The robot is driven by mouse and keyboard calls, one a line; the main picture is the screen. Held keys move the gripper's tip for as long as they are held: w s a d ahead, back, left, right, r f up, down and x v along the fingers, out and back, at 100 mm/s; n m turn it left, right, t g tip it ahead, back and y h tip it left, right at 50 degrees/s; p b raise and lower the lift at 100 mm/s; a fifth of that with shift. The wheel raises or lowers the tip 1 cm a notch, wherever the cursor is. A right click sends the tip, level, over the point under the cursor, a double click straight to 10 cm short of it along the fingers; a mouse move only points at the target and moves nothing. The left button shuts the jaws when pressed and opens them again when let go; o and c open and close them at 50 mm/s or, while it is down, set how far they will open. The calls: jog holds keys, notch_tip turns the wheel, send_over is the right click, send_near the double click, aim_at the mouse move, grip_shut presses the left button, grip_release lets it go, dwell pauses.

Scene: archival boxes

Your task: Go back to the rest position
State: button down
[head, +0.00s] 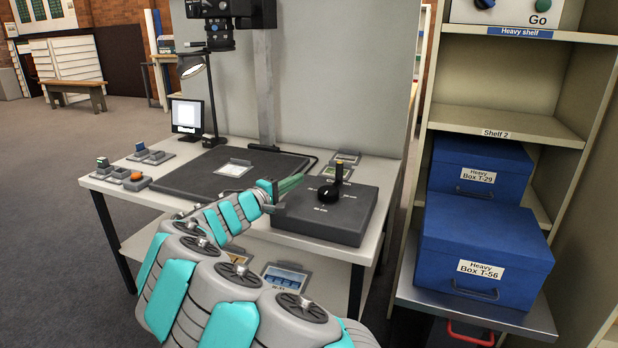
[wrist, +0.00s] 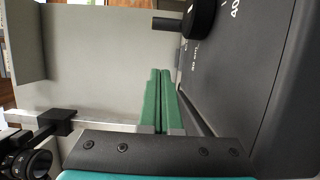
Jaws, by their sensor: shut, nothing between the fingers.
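My gripper (head: 288,184) is in the middle of the head view, at the end of my grey and teal arm. It is at the left edge of the dark control box with a black dial (head: 329,193), above the table. In the wrist view its two green fingers (wrist: 161,100) lie together with nothing between them. The dial (wrist: 198,18) shows at the top of the wrist view, beyond the fingertips and to their right. I cannot tell whether the gripper touches the box.
The table (head: 128,200) carries a dark copy board (head: 190,178), a lamp (head: 193,68) and small button blocks (head: 135,180). A camera column (head: 264,90) rises behind. At right, a shelf unit (head: 500,122) and a cart (head: 535,318) stand near blue boxes (head: 485,240). Floor at left is open.

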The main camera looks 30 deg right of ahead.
jog(key=shift+v, duration=1.35)
